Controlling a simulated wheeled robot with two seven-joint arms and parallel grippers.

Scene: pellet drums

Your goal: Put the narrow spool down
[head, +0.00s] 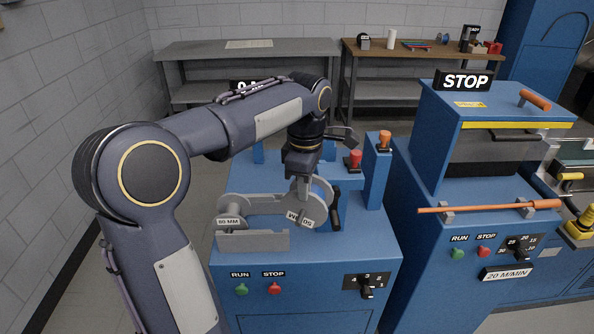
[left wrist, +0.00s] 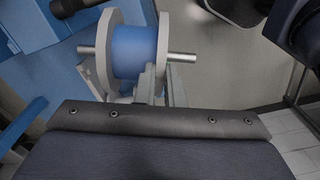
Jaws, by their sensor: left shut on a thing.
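The narrow spool has pale grey flanges and a blue core (head: 321,189). It is on or just above the blue machine's top, by grey holder parts. In the left wrist view its blue core (left wrist: 134,51) shows between two flanges, with a metal axle sticking out on both sides. My left gripper (head: 303,190) points down and is shut on the spool near one flange. I cannot tell whether the spool's weight rests on the holder. A "50 MM" label (head: 299,218) shows upside down, and an "80 MM" label (head: 228,222) is at the left. My right gripper is not in view.
Red (head: 353,159) and orange (head: 385,138) knobs and a blue post stand behind the spool. A black handle (head: 335,208) is close on its right. A second blue machine (head: 445,170) with an orange-handled rod (head: 490,208) stands farther right. Workbenches line the back wall.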

